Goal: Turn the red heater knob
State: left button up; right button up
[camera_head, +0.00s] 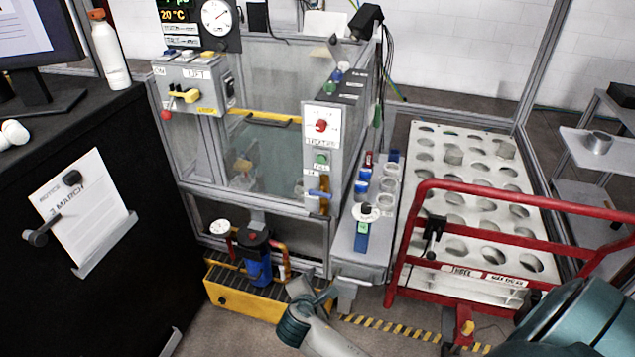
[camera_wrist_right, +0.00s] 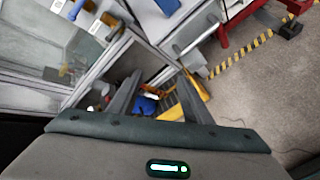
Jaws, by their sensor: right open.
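The red heater knob (camera_head: 321,126) sits on a white label at the upper part of a narrow upright control panel (camera_head: 318,160), on the front right corner of the glass-walled cabinet. A green button (camera_head: 321,158) and a blue handle (camera_head: 318,194) are below it. My right gripper (camera_head: 313,290) is low in front of the cabinet, well below the knob and apart from it. In the right wrist view its two fingers (camera_wrist_right: 160,85) are spread with nothing held between them. I cannot make out the red knob in that view. My left gripper is not in view.
A blue filter housing (camera_head: 257,258) and yellow step (camera_head: 245,300) stand below the cabinet. A grey side shelf (camera_head: 362,262) holds cups. A red rail (camera_head: 420,235) fronts the white perforated table (camera_head: 475,250) at right. A black counter (camera_head: 110,230) is at left.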

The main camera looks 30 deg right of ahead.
aim_at(320, 128)
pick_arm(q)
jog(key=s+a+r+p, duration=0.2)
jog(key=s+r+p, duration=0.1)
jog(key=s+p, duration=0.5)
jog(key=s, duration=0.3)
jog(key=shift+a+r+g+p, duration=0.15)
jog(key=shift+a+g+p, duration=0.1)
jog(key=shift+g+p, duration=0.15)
pick_arm(e)
jog(key=w+d+r+n+t+h, duration=0.1)
jog(key=w+r, duration=0.3)
jog(key=r, duration=0.6)
jog(key=w+d+r+n+t+h, duration=0.1)
jog(key=w+r+n+h, duration=0.2)
jog(key=r, duration=0.7)
jog(key=w+d+r+n+t+h, duration=0.1)
jog(key=w+r+n+h, duration=0.1)
jog(key=w+r, duration=0.4)
notch_tip(320, 128, up, 5)
jog(key=shift+f+n+t, duration=0.15)
jog(key=shift+n+t, duration=0.25)
jog(key=shift+n, duration=0.3)
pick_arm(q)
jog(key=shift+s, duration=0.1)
pick_arm(e)
jog(key=shift+d, duration=0.1)
